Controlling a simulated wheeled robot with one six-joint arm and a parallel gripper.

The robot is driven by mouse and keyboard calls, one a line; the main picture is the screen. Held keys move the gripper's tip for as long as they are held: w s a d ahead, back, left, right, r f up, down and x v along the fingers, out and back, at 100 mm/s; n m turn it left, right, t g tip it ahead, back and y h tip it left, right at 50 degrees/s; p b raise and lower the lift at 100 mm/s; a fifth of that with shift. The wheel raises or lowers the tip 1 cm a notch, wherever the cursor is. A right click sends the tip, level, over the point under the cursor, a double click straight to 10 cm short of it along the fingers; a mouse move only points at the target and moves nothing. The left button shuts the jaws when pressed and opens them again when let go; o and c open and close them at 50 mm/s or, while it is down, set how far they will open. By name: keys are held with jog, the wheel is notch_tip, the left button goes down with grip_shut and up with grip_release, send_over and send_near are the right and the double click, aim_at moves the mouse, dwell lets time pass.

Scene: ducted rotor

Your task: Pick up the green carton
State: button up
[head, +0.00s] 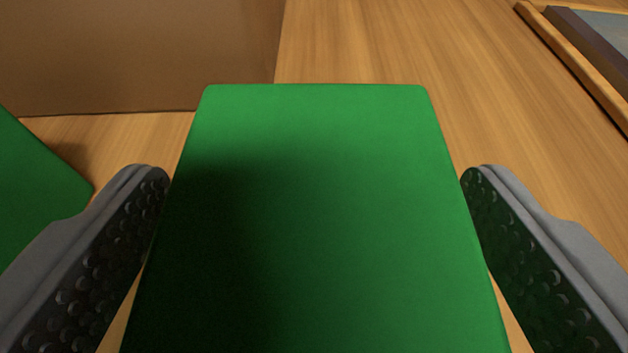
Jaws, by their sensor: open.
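The green carton (318,200) fills the middle of the head view as a plain green block with rounded corners. Its lower end runs out of the frame. My gripper (316,175) is open, with one dark, studded finger pad on each side of the carton. A narrow strip of wood shows between the carton and each finger lower down; near the fingertips I cannot tell whether they touch it. A shadow lies over the carton's left and lower part.
Another green object (35,195) is at the left edge, close to my left finger. A brown box-like surface (140,55) stands behind at the upper left. A wood-framed item (580,65) lies at the upper right. Bare wooden surface (400,45) shows behind the carton and to its right.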

jog(key=shift+w, duration=0.15)
jog(key=shift+c, duration=0.3)
jog(key=c, duration=1.1)
